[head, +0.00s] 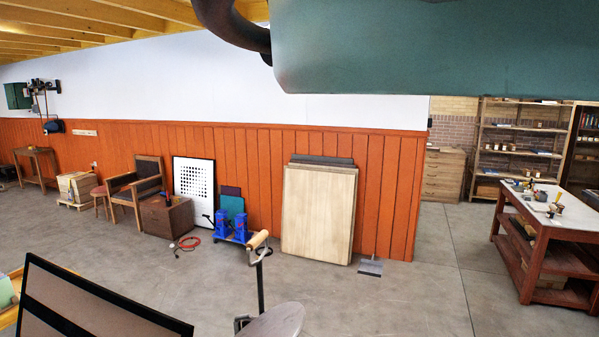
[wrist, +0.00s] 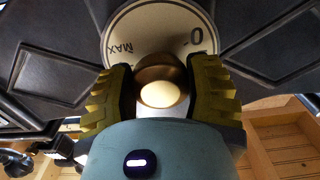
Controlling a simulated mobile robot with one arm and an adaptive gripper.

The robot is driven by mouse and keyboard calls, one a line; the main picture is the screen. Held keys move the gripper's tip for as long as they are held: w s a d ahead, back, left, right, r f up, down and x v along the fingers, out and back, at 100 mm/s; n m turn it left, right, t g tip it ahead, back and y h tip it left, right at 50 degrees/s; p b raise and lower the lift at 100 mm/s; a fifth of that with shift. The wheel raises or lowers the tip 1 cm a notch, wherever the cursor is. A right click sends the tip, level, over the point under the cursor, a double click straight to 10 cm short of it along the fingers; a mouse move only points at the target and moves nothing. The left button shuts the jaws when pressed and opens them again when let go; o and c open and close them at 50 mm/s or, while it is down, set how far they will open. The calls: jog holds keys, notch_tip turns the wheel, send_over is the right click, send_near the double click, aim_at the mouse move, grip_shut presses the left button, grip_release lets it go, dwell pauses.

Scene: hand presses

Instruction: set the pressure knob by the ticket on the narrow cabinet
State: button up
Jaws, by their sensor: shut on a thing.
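In the wrist view, the pressure knob (wrist: 160,94) is a round brass-coloured piece with a pale cap. It sits in front of a cream dial (wrist: 155,25) marked "MAX" on the left and "0" on the right. My gripper (wrist: 160,86) has its two ribbed yellow-and-black fingers on either side of the knob, shut on it. Any pointer mark on the knob is hidden or too small to tell. In the head view, neither my gripper nor the knob can be made out. No ticket is readable, and I cannot tell which piece is the narrow cabinet.
In the head view, a wooden drawer unit (head: 443,176) stands beyond the orange wall's end. A red workbench (head: 536,262) stands at right before shelves (head: 513,150). A wooden-gripped lever (head: 259,240) and a black-framed panel (head: 80,310) are close in front. Grey floor is open between.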

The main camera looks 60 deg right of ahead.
jog(key=shift+c, duration=0.7)
jog(key=shift+f+b, duration=0.15)
jog(key=shift+b, duration=0.4)
jog(key=m+b, duration=0.1)
jog(key=b, duration=0.1)
jog(key=m+b, duration=0.2)
jog(key=shift+w+d+f+b, duration=0.1)
jog(key=shift+f+b, duration=0.2)
jog(key=shift+b, duration=0.05)
jog(key=m+b, duration=0.1)
jog(key=b, duration=0.2)
jog(key=shift+m+b, duration=0.3)
jog(key=shift+m, duration=0.1)
jog(key=shift+s+m+b, duration=0.2)
jog(key=shift+m+b, duration=0.3)
jog(key=shift+b, duration=0.35)
jog(key=m, duration=0.1)
jog(key=r+m+b, duration=0.1)
jog(key=shift+m, duration=0.3)
jog(key=shift+s+r+m, duration=0.1)
jog(key=shift+m, duration=1.4)
